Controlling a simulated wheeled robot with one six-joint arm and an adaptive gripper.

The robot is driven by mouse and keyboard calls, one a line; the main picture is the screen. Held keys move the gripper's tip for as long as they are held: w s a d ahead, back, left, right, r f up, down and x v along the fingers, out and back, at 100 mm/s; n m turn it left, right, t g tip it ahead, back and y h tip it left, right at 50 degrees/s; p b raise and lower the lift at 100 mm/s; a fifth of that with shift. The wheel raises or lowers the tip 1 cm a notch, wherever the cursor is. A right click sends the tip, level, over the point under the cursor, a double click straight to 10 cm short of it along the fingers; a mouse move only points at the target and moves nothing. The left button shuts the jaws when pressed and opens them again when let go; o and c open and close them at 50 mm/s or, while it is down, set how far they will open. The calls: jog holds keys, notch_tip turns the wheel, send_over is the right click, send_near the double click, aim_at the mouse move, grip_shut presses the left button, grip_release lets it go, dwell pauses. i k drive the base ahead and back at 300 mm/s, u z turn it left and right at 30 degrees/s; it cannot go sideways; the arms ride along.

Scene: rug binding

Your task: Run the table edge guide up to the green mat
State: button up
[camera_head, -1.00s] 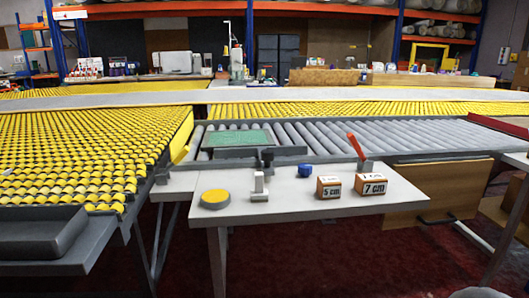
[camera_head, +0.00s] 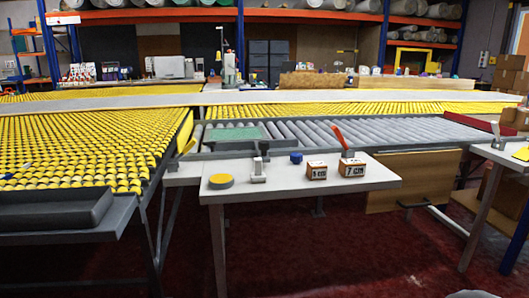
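The green mat (camera_head: 233,133) lies on a grey plate over the rollers, at the left end of the roller bed. A dark upright block (camera_head: 264,149) stands at the bed's front edge, just right of and in front of the mat. A small light-grey upright piece (camera_head: 258,172) stands on the white table just in front of that block. I cannot tell for certain which of these is the table edge guide. Neither visibly touches the mat. My gripper is not in view.
A grey tray (camera_head: 55,210) is left. Red floor in front looks clear.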

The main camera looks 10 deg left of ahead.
aim_at(262, 147)
jog(key=z, duration=1)
jog(key=i, duration=0.75)
jog(key=u, duration=0.6)
